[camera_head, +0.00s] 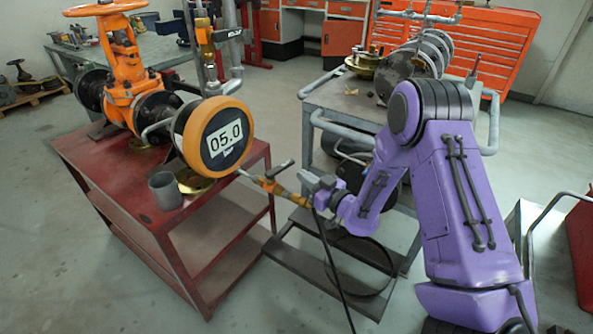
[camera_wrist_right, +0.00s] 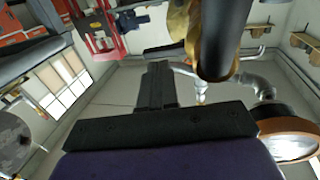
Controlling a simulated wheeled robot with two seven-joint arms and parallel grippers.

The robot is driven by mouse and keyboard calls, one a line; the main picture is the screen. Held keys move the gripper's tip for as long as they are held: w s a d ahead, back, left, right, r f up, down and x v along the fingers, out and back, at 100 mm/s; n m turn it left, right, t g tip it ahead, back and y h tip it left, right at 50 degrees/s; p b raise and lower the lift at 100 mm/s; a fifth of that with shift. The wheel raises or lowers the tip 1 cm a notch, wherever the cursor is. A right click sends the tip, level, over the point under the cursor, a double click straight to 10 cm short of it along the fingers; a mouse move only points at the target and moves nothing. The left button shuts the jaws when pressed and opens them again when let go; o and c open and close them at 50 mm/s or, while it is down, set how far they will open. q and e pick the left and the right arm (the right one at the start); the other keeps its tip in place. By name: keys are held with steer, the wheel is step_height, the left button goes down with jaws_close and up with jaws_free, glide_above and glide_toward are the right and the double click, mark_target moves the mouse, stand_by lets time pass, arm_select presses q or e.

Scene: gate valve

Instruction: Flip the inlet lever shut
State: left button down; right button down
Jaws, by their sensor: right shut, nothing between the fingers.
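A brass ball valve (camera_head: 270,186) with a black lever (camera_head: 280,169) sits low beside the round gauge. The lever slants up to the right, toward my right gripper (camera_head: 308,182). I cannot tell from labels which one is the inlet. My right gripper is shut and empty, just right of the lower valve. In the right wrist view, the shut dark fingers (camera_wrist_right: 157,85) are left of a large black lever (camera_wrist_right: 224,45); contact cannot be told. My left gripper is out of view.
A grey trolley (camera_head: 345,100) stands behind my arm. A black cable (camera_head: 335,270) hangs below my gripper.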

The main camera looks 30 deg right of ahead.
mark_target(291, 165)
steer(key=shift+w+a, duration=0.15)
steer(key=shift+w, duration=0.85)
steer(key=shift+w+a, duration=0.15)
steer(key=shift+w, duration=0.85)
steer(key=shift+w+d, duration=0.25)
steer(key=shift+w, duration=0.65)
